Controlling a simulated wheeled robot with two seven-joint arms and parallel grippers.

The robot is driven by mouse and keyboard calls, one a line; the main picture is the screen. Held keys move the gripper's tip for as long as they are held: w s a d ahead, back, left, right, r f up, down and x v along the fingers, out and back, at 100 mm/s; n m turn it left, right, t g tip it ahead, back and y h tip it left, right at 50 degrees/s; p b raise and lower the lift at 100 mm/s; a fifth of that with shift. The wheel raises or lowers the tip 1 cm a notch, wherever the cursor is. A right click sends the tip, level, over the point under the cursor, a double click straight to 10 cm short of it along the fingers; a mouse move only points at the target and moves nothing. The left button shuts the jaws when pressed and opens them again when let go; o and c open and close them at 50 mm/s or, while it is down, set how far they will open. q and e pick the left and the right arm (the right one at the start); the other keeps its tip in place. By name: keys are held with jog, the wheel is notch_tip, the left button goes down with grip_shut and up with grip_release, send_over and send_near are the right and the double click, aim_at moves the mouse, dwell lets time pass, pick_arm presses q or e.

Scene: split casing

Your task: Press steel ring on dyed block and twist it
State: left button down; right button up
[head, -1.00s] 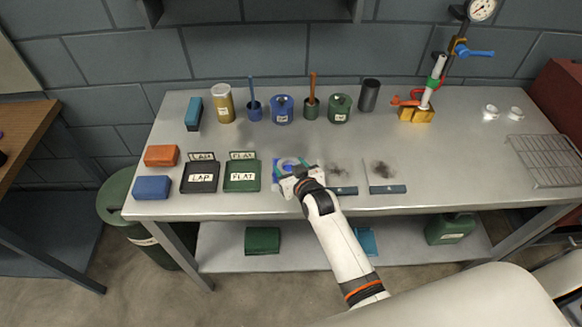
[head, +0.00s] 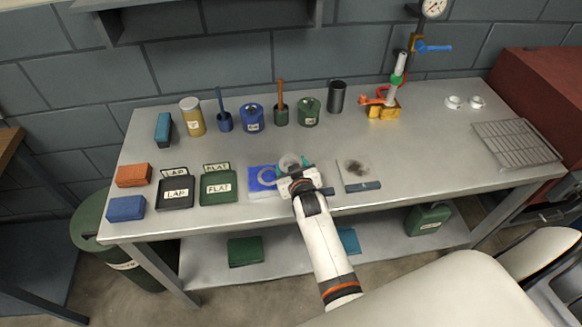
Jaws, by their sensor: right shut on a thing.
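The dyed block (head: 256,185) is a flat, bright blue square on the table's front half, right of the green FLAT tray. A pale ring-shaped mark (head: 267,176) shows on its blue face. My right gripper (head: 297,172) is just right of the block. It is shut on the steel ring (head: 289,161), a grey round piece showing above the gripper. The gripper hides the ring's lower side, and I cannot tell whether the ring touches anything beneath. My left gripper is not in view.
A plate with a dark smear (head: 357,168) lies right of the gripper. The black LAP tray (head: 176,206) and green FLAT tray (head: 216,200) are to the left.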

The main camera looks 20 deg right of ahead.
aim_at(266, 180)
jog(key=shift+m+y, duration=0.4)
jog(key=shift+y, duration=0.5)
jog(key=a, duration=0.7)
jog(key=shift+w+a, duration=0.35)
jog(key=shift+a+f+n+y+p, duration=0.15)
jog(key=shift+a+n+y+p, duration=0.2)
jog(key=shift+p, duration=0.3)
jog(key=shift+s+r+n+y+p, duration=0.2)
jog(key=shift+n+y+p, duration=0.2)
jog(key=shift+y, duration=0.25)
jog(key=shift+c, duration=0.7)
jog(key=shift+w+d+f+n, duration=0.1)
jog(key=shift+w+d+n, duration=0.05)
jog(key=shift+d+n, duration=0.1)
jog(key=shift+y, duration=0.3)
jog(key=shift+n, duration=0.3)
jog(key=shift+d+n+y, duration=0.1)
jog(key=shift+n+y, duration=0.2)
jog(key=shift+y, duration=0.3)
jog(key=shift+w+n+g+y+b, duration=0.1)
jog(key=shift+n+g+y+b, duration=0.2)
jog(key=shift+n+y+b, duration=0.25)
